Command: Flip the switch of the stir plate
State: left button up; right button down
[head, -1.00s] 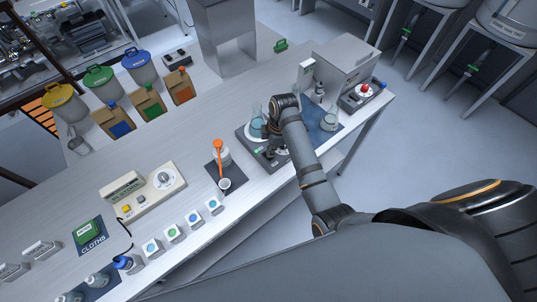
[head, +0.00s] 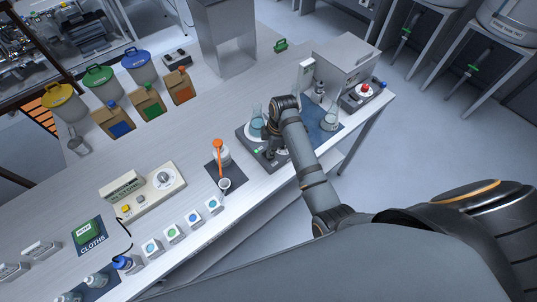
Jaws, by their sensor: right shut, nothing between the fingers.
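The stir plate (head: 245,136) is a dark, flat unit with a round white top, near the front edge of the bench. A conical flask of bluish liquid (head: 257,124) stands on its top. A small green light shows on its front panel. My right gripper (head: 270,155) is shut and empty, pointing down at the front panel. My right wrist and forearm cover the right part of the plate. The switch is hidden or too small to make out, and I cannot tell whether the fingers touch it. My left gripper is not in view.
A white jar with an orange spoon (head: 218,150) and a small cup (head: 225,184) stand left of the plate. Another flask (head: 331,118) stands on a blue mat to the right, before a grey box-shaped instrument (head: 345,65). Bare bench lies behind the plate.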

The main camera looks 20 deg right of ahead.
jog(key=shift+f, duration=0.6)
jog(key=shift+r, duration=0.1)
notch_tip(320, 180, up, 2)
jog(key=shift+r+p, duration=0.15)
jog(key=shift+p, duration=0.55)
jog(key=shift+r, duration=2.3)
